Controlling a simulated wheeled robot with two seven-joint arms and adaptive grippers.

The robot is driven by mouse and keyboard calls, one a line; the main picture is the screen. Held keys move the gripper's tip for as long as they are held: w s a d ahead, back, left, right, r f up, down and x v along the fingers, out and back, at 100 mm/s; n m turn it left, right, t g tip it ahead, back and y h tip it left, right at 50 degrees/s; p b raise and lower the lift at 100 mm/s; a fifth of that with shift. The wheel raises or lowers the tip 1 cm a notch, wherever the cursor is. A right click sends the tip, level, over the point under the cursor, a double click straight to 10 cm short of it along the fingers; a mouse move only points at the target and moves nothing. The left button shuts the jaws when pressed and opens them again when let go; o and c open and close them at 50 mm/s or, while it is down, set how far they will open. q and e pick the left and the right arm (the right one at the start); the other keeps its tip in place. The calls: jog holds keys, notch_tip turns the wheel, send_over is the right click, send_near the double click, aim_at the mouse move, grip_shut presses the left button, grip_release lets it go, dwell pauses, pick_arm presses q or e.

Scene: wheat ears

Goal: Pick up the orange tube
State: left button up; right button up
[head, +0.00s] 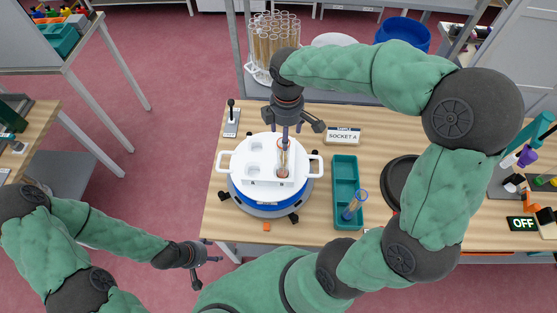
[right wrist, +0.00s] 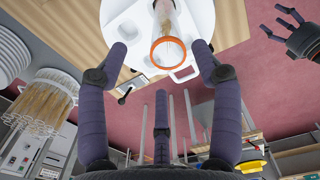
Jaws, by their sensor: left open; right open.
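The orange tube, a clear tube with an orange rim (right wrist: 168,50) and tan contents, stands upright in a white holder (head: 256,177) on a round blue-banded base. In the head view the tube (head: 283,160) is at the holder's right side. My right gripper (head: 292,122) is open just above it, fingers pointing down. In the right wrist view its fingers are spread around and short of the rim, with no contact seen. My left gripper (head: 197,259) is open and empty, low at the left, off the table's front edge; it also shows in the right wrist view (right wrist: 300,38).
A green tray (head: 345,163) right of the holder contains a blue-rimmed tube (head: 353,206). A "SOCKET A" sign (head: 343,136) stands behind it. A rack of tubes (head: 273,45) stands at the back. A black round thing (head: 398,180) is partly behind my right arm.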

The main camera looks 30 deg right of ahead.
aim_at(283, 152)
jog(key=f, duration=0.4)
jog(key=shift+s, duration=0.2)
jog(key=shift+w+f, duration=0.1)
jog(key=shift+f, duration=0.05)
jog(key=shift+a+f+b, duration=0.2)
jog(key=shift+f+b, duration=0.1)
jog(key=shift+f, duration=1.05)
jog(key=shift+a+f+b, duration=0.2)
jog(key=shift+f+b, duration=0.05)
jog(key=shift+f, duration=1.05)
grip_shut()
